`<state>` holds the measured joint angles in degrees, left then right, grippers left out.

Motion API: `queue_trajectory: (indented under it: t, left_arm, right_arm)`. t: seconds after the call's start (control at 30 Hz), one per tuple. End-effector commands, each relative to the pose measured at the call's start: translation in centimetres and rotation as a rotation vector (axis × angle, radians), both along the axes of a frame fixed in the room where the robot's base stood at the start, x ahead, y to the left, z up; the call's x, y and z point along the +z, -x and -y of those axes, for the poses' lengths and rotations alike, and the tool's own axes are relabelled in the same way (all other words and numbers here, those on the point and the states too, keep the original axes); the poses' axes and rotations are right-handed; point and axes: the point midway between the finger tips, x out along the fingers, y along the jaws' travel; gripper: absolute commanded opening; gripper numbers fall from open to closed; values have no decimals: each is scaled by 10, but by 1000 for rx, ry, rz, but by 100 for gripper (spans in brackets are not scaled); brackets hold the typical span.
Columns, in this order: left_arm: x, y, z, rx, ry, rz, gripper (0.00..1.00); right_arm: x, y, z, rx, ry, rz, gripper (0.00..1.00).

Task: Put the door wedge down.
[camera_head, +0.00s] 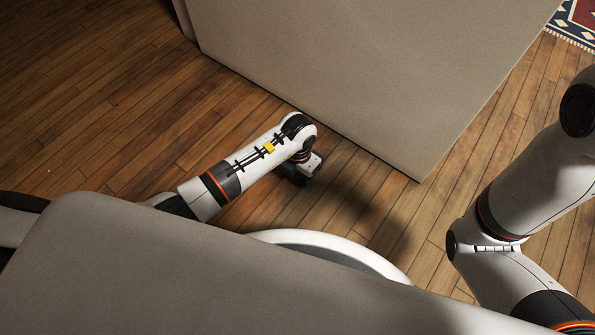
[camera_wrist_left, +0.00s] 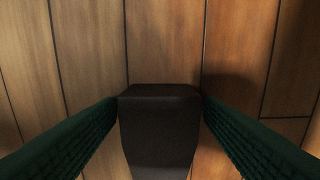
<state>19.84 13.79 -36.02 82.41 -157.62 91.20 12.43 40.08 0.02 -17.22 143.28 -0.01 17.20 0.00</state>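The door wedge (camera_wrist_left: 160,130) is a dark grey to black block in the middle of the left wrist view. My left gripper (camera_wrist_left: 160,100) has its two dark green ridged fingers against both sides of it, with no gap showing at the tips. In the head view my left gripper (camera_head: 306,177) points down low over the wooden floor, and I cannot make out the wedge there. Wooden planks show behind the wedge. I cannot tell whether it touches the floor. My right arm shows at the right of the head view, but its gripper is out of frame.
A large grey-beige flat-sided block (camera_head: 360,70) stands just beyond my left gripper. Another grey-beige surface (camera_head: 200,270) fills the bottom left foreground. The wooden floor (camera_head: 110,110) is clear at the left. A patterned rug (camera_head: 578,22) lies at the top right.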

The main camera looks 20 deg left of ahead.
Motion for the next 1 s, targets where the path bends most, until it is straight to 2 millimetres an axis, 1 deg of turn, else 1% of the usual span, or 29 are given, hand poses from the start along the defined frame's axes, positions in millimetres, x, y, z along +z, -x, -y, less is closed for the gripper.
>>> queue_trajectory:
  t: [0.2, 0.27, 0.33, 0.47, 0.6, 0.8, 0.9, 1.0]
  left_arm:
    - [1, 0, 0, 0, 0, 0, 61]
    - [5, 0, 0, 0, 1, 1, 61]
    - [12, 0, 0, -1, -1, 1, 61]
    - [33, -1, -1, 0, -2, 2, 61]
    - [61, 0, -1, -1, -2, 2, 61]
    - [97, 0, 0, 0, -2, 1, 61]
    - [110, 0, -1, -1, -1, 0, 61]
    - [118, 0, 0, 0, -2, 1, 61]
  right_arm:
    - [1, 0, 0, 0, 0, 0, 42]
    - [2, 0, 0, 0, 0, 0, 42]
    - [9, 0, 0, 0, 0, 0, 42]
    - [28, 0, 0, -1, 0, 0, 42]
    - [51, 0, 0, -1, 0, 0, 42]
    - [79, 0, 0, -1, -1, 1, 42]
    - [89, 1, 0, 0, -1, 5, 42]
    - [86, -10, 1, 0, -3, -29, 42]
